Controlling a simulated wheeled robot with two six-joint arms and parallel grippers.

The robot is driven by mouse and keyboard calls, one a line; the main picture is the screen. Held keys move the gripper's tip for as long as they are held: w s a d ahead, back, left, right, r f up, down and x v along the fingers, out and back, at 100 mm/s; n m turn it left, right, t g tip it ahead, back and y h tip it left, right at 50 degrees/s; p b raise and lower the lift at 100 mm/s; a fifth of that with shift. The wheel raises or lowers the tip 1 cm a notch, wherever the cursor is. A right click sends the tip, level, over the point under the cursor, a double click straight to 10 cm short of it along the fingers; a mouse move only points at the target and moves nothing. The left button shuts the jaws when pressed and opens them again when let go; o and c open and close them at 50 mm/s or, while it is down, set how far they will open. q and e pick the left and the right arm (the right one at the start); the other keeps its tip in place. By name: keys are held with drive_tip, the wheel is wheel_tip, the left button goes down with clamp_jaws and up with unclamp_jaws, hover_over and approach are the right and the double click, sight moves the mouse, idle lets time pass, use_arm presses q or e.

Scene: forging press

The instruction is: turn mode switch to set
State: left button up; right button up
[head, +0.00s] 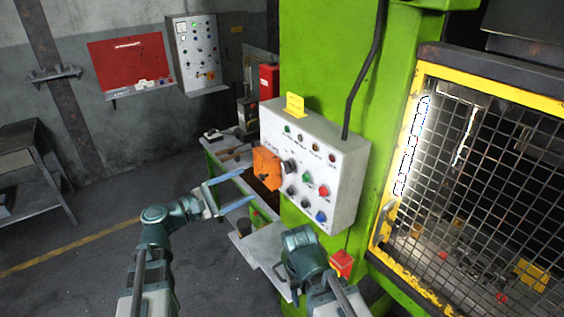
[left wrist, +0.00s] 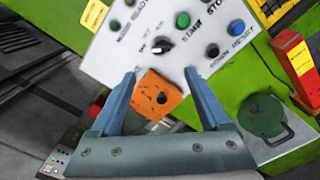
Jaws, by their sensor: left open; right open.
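The white control box (head: 325,190) is on the green press column. A black knob (head: 288,166) with a light pointer mark sits on its face, left of the green button; it also shows in the left wrist view (left wrist: 161,45). I cannot read its label, so I cannot tell for certain that it is the mode switch. An orange piece (head: 266,168) with a dark round spot is at the box's left edge, and between my fingers in the left wrist view (left wrist: 150,88). My left gripper (head: 249,184) is open and empty, left of the box. My right gripper's fingers are hidden.
Other buttons and lamps crowd the box face near the knob. A yellow tag (head: 294,105) stands on top. My right arm is close below the box. A yellow-framed mesh guard (head: 400,150) is at the right. A grey shelf (head: 262,245) lies below. Floor at left is clear.

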sight(285, 169)
use_arm(q)
drive_tip(key=x, duration=1.3)
drive_tip(key=shift+d, duration=0.35)
drive_tip(key=shift+w, duration=0.1)
drive_tip(key=shift+c, duration=0.2)
clamp_jaws()
